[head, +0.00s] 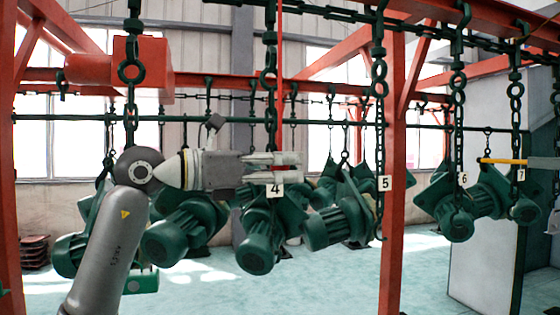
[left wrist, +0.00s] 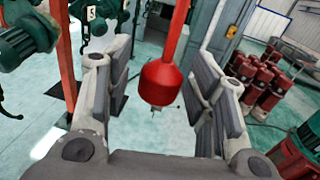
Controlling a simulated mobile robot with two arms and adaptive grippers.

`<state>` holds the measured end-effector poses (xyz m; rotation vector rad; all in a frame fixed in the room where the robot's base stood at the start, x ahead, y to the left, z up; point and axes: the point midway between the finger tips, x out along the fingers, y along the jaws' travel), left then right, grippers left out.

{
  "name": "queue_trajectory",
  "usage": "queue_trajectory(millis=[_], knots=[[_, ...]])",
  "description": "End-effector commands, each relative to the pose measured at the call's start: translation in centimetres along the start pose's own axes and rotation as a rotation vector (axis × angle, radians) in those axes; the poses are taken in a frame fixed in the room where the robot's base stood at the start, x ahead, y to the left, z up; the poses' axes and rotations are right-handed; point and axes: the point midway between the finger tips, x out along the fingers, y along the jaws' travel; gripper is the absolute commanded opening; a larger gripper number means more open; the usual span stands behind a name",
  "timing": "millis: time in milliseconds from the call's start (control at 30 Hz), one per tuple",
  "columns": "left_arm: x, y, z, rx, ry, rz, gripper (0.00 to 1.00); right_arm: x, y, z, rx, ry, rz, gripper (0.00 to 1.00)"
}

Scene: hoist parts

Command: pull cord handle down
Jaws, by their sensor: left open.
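The red pull cord (head: 280,80) hangs straight down from above in the head view, in front of the chains. Its lower end is hidden at my left gripper (head: 300,165) in that view. In the left wrist view the cord ends in a thick red handle (left wrist: 164,82), which appears between the two spread fingers of my left gripper (left wrist: 163,98). There is visible room on both sides of the handle, and I see no finger touching it. My left gripper is open and points right in the head view. My right gripper is not in view.
Green hoist motors (head: 257,245) hang on dark chains (head: 378,90) behind my left arm, with number tags beside them. A red post (head: 392,200) stands right of the gripper. Several red cylinders (left wrist: 258,82) stand on the floor at right in the wrist view.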

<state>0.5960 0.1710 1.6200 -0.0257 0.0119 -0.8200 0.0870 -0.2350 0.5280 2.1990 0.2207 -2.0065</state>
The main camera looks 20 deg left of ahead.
Motion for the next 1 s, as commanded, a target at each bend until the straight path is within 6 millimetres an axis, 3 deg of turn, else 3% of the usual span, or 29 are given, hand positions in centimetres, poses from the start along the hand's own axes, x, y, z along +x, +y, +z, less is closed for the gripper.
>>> queue_trajectory(millis=[233, 600, 833, 1000], knots=[[0.0, 0.0, -0.1, 0.000, 0.000, 0.000, 0.48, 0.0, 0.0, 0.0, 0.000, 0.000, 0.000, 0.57], [0.0, 0.0, 0.0, 0.000, 0.000, 0.000, 0.01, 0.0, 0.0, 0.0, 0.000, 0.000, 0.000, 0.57], [0.0, 0.0, -0.2, 0.000, 0.000, 0.001, 0.00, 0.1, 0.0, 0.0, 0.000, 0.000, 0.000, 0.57], [0.0, 0.1, -1.6, 0.001, 0.001, 0.002, 0.00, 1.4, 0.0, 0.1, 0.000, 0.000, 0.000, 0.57]])
